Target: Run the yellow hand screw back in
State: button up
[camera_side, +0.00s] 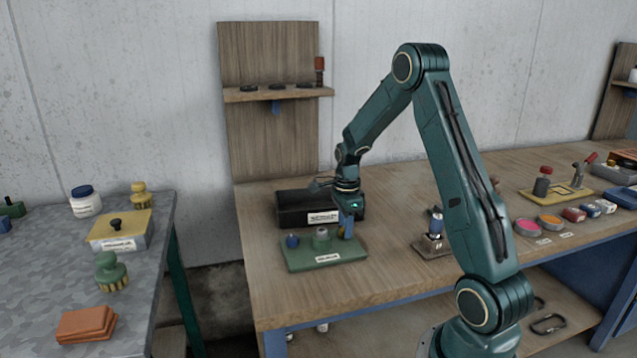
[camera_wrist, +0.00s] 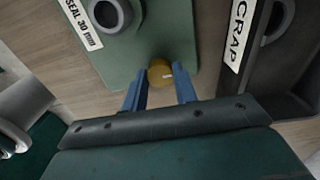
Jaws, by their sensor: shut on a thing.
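The yellow hand screw (camera_wrist: 160,72) has a round head with a small pale mark. It sits at the edge of the green plate (camera_wrist: 150,38), between the two blue fingers of my gripper (camera_wrist: 161,83). The fingers are shut on it from both sides. In the side view my gripper (camera_side: 347,228) points down over the right end of the green plate (camera_side: 330,264), and the screw is hidden there. A grey round fitting (camera_side: 321,238) and a blue knob (camera_side: 292,241) stand on the plate. How deep the screw sits cannot be told.
A black tray (camera_side: 291,222) stands behind the plate; in the wrist view its label reads "SCRAP" and a grey ring (camera_wrist: 272,20) lies in it. A small stand with a metal part (camera_side: 434,240) is to the right. The bench front is clear.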

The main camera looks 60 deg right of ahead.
jog(key=shift+r, duration=0.1)
jog(key=o, duration=1)
jog(key=shift+c, duration=0.2)
notch_tip(320, 180, up, 14)
dwell(0.4)
